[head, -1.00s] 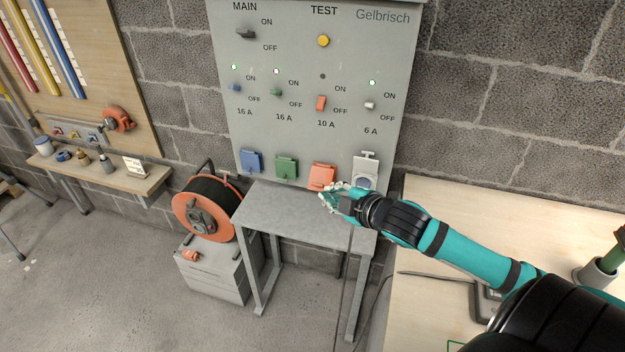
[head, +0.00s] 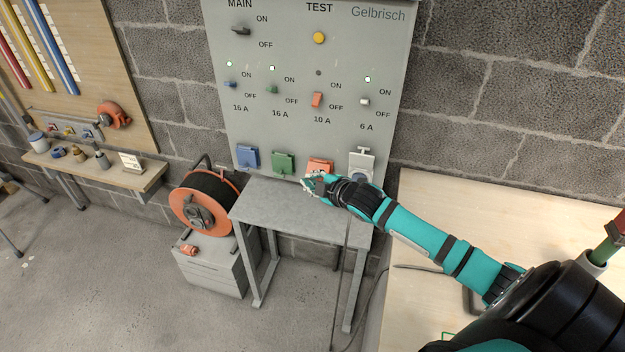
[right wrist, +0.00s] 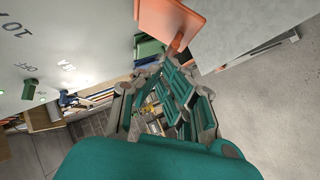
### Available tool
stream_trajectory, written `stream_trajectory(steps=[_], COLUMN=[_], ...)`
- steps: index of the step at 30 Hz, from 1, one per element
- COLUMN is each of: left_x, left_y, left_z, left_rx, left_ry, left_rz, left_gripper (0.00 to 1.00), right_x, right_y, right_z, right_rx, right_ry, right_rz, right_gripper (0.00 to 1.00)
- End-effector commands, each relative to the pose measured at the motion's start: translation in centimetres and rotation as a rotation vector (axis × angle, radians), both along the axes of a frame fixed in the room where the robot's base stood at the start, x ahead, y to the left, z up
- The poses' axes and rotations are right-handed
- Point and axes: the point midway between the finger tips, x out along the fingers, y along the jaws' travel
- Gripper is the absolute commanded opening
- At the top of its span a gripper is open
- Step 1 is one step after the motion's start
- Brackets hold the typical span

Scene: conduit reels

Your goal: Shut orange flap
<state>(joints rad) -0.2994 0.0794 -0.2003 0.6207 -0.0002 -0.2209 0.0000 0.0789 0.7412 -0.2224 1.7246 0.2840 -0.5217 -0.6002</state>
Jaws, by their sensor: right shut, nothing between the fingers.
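The orange flap (head: 320,165) is on the lower part of the grey panel (head: 300,130), between the green flap (head: 283,163) and the white socket. My right gripper (head: 308,184) is shut and empty, just below the orange flap and over the small grey table, hiding its lower part. In the right wrist view, the orange flap (right wrist: 172,18) stands out near the top, just beyond my fingertips (right wrist: 165,66). I cannot tell whether they touch it, or how far open it is. My left gripper is out of view.
The white socket (head: 361,160) has its cover raised. A blue flap (head: 247,157) is at the panel's left. A grey table (head: 290,206) stands below the panel. A cable reel (head: 203,202) sits on a cabinet at left. A wooden worktop (head: 470,220) is at right.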

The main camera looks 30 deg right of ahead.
Motion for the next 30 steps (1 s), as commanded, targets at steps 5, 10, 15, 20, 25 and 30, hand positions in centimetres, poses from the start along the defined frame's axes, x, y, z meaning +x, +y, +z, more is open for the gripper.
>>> stream_trajectory(steps=[5,10,15,20,25,30], left_x=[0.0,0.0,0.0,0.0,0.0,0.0], left_y=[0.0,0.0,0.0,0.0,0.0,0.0], left_z=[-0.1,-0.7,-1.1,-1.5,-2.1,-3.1], left_rx=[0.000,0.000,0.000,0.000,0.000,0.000], left_ry=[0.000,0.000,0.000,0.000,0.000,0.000], left_rz=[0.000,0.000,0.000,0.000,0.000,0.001], left_gripper=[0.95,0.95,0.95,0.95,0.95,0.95], right_x=[0.0,-0.1,-0.1,-0.1,-0.1,-0.1], right_y=[0.0,0.1,0.0,0.1,0.1,0.1], right_z=[-0.1,-0.6,-0.7,-0.9,-1.2,-1.8], right_rx=[-0.001,-0.019,-0.041,-0.058,-0.080,-0.115], right_ry=[-0.001,-0.017,-0.035,-0.051,-0.070,-0.099], right_rz=[0.000,0.000,-0.001,-0.001,-0.001,-0.002], right_gripper=[0.00,0.00,0.00,0.00,0.00,0.00])
